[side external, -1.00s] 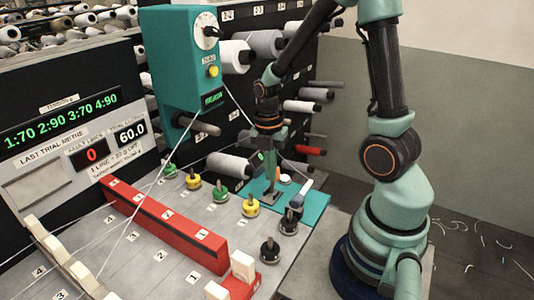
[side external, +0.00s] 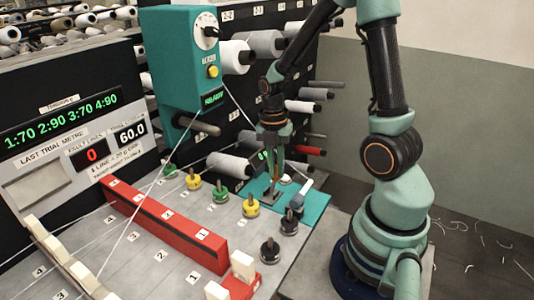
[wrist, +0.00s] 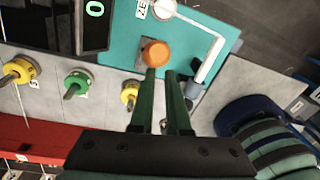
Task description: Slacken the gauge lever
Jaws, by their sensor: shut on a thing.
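The gauge lever with its round orange knob (wrist: 155,53) is at my fingertips, above the teal plate (side external: 317,203). Its small grey base (side external: 270,197) shows on the plate in the side view. My gripper (wrist: 160,76) points down over the plate, and its two dark green fingers are close together, shut on the lever just by the knob. My gripper also shows in the side view (side external: 273,180). The fingers hide much of the lever's stem, so its exact tilt is hard to tell.
A white bent rod with a grey-white handle (wrist: 204,70) lies close right of the fingers. Yellow (side external: 251,206) and green (side external: 220,190) knobbed pegs stand to the left. Black pegs (side external: 270,250) stand in front. Spools (side external: 230,164) project from the panel behind.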

